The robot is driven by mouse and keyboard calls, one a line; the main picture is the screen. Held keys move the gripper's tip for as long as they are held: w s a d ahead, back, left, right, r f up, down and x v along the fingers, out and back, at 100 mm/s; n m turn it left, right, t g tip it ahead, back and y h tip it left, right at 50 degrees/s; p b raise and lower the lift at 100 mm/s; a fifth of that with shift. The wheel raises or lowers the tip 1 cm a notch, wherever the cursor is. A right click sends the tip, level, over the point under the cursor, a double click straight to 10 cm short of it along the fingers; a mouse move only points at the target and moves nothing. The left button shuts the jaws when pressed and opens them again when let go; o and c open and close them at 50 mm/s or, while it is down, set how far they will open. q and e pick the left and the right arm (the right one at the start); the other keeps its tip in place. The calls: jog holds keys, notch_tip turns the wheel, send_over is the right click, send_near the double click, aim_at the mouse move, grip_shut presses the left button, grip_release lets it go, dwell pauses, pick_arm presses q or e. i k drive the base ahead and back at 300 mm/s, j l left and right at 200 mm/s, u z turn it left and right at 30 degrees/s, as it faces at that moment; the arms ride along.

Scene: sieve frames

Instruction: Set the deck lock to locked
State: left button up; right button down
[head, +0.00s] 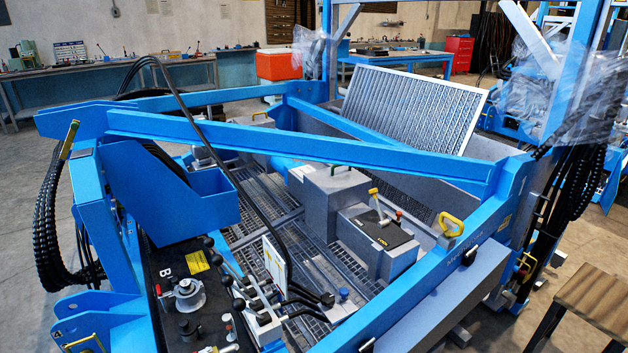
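Neither of my grippers is in the head view. A large blue machine frame (300,141) with a grated deck (262,200) fills the middle. No part carries a label I can read as the deck lock. A grey lever with a yellow tip (379,207) stands on a black plate (385,236) on top of a grey box (350,245), leaning slightly left. A small red knob (398,214) is beside it. A yellow loop handle (451,224) sits on the right blue beam. Which of these is the deck lock, and its setting, I cannot tell.
A control panel with several black-knobbed levers (240,290) stands at the front left, with a round metal fitting (188,294). Black hoses (45,220) hang at the left. A slanted grey screen (413,108) stands behind. A wooden stool (596,297) is at the right front.

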aim_at(382, 225)
jog(key=i+l+u, duration=0.2)
jog(key=u, duration=0.15)
jog(key=i+l+u, duration=0.2)
jog(key=l+u, duration=0.15)
jog(key=i+l+u, duration=0.1)
jog(key=l+u, duration=0.25)
jog(key=l, duration=0.15)
jog(key=l+u, duration=0.4)
jog(key=i, duration=0.05)
